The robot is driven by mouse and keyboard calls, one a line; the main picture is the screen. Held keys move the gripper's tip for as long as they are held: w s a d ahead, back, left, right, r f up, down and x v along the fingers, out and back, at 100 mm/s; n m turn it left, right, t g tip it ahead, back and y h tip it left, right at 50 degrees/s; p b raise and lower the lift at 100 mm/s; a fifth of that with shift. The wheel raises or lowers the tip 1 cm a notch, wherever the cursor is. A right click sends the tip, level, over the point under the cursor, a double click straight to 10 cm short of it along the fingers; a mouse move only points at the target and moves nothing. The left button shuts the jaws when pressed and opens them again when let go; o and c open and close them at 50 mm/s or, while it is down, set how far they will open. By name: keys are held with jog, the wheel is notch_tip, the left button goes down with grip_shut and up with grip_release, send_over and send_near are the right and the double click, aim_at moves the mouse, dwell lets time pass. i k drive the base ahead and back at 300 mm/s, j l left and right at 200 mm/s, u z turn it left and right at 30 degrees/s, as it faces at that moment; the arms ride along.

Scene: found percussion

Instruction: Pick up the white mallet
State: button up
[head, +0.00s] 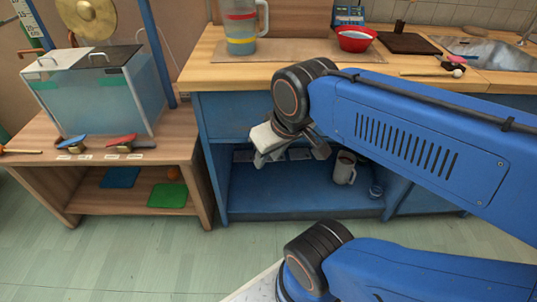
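A mallet with a round white head (457,73) lies on the wooden counter at the right, in front of the sink. Its thin stick seems to run left along the counter, near another dark piece with a yellowish end. My gripper (291,158) hangs in front of the blue cabinet, below the counter's front edge and well left of the mallet. Its two fingers look spread apart, with nothing visible between them. My arm's blue link passes just below the mallet in the picture.
The counter (290,77) holds a pitcher (240,27), a red bowl (355,38) and a dark board (408,43). A mug (344,168) stands on the open cabinet shelf. A low table (185,150) with a water tank (100,95) stands left. Floor is clear in front.

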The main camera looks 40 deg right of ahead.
aim_at(456, 73)
jog(key=z, duration=2.25)
jog(key=k+l, duration=0.05)
jog(key=l, duration=0.05)
